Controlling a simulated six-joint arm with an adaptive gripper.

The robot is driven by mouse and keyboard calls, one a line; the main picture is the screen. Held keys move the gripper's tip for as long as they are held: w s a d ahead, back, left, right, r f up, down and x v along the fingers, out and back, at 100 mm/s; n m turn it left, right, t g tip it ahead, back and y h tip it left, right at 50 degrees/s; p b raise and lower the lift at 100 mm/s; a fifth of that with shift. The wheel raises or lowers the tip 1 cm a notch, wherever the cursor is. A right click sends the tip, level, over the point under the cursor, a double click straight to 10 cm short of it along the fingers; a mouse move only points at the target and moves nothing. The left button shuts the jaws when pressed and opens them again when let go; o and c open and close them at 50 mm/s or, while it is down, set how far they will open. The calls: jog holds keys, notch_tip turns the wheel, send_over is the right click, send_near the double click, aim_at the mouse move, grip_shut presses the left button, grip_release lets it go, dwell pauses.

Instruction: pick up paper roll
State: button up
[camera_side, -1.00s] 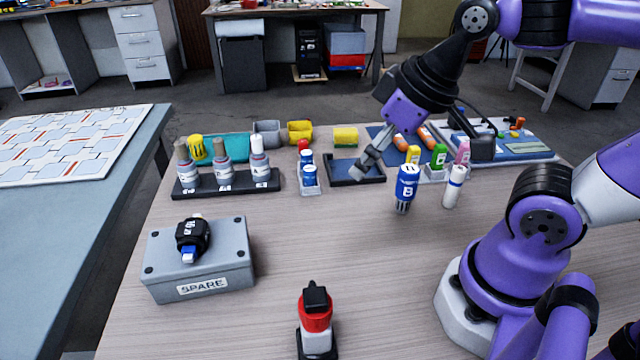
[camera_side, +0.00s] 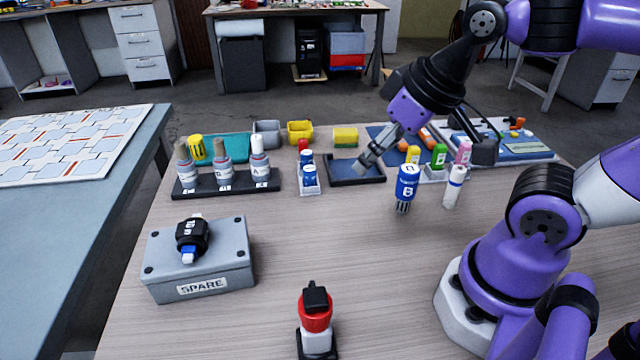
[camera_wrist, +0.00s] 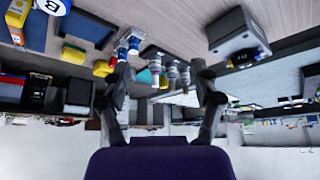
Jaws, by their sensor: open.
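No object in view is plainly the paper roll. A white cylinder with a dark blue band (camera_side: 454,187) stands upright on the table, right of a blue cylinder (camera_side: 407,183) with a dark ribbed lower end. A white roll-like shape (camera_side: 240,29) lies at the distant rear bench; I cannot tell if it is paper. My gripper (camera_side: 366,166) points down-left above the dark shallow tray (camera_side: 340,182), apart from both cylinders. In the wrist view my gripper (camera_wrist: 161,74) has its fingers spread with nothing held between them.
A rack of bottles (camera_side: 226,187) and a small holder of blue-and-white vials (camera_side: 309,189) stand to the left. A grey SPARE box (camera_side: 200,270) and a red-and-black item (camera_side: 316,311) are nearer. The middle of the table is clear.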

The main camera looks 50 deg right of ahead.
jog(key=shift+c, duration=0.6)
